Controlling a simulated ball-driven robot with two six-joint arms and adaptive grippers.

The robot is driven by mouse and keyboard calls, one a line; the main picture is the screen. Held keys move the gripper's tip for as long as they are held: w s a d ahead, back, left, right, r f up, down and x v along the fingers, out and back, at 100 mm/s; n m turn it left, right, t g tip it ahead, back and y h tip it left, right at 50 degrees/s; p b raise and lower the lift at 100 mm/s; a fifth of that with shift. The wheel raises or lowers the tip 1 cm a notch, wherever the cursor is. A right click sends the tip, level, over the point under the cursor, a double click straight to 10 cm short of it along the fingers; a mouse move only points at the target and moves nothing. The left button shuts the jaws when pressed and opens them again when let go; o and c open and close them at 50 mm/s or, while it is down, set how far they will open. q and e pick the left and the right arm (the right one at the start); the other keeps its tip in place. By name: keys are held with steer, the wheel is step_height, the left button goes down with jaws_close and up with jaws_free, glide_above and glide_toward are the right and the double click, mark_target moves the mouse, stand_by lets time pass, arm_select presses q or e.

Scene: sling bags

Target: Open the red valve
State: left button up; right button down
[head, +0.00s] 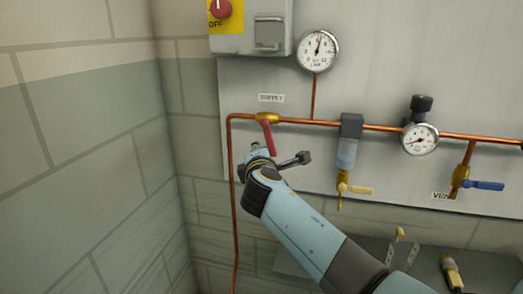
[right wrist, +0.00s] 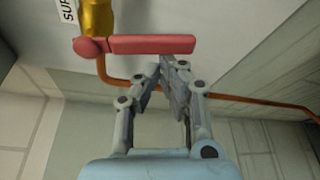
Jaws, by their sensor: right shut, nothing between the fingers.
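The red valve handle (head: 268,138) hangs down from a brass valve body (head: 267,118) on the copper pipe, under the SUPPLY label. It lies across the pipe's horizontal run. My right gripper (head: 256,150) is just below and left of the handle's lower end. In the right wrist view the red handle (right wrist: 150,45) runs sideways across the top, with the brass body (right wrist: 97,17) at its left. My left gripper is out of view.
A block wall (head: 80,140) stands close at the left.

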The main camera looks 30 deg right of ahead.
mark_target(274, 149)
steer(key=shift+s+d+r+n+p, duration=0.1)
steer(key=shift+s+d+n+p, duration=0.3)
steer(key=shift+s+d+p, duration=0.45)
steer(key=shift+s+d+r, duration=0.2)
steer(key=shift+s+d, duration=0.2)
steer(key=shift+s, duration=0.2)
steer(key=shift+s+d, duration=0.1)
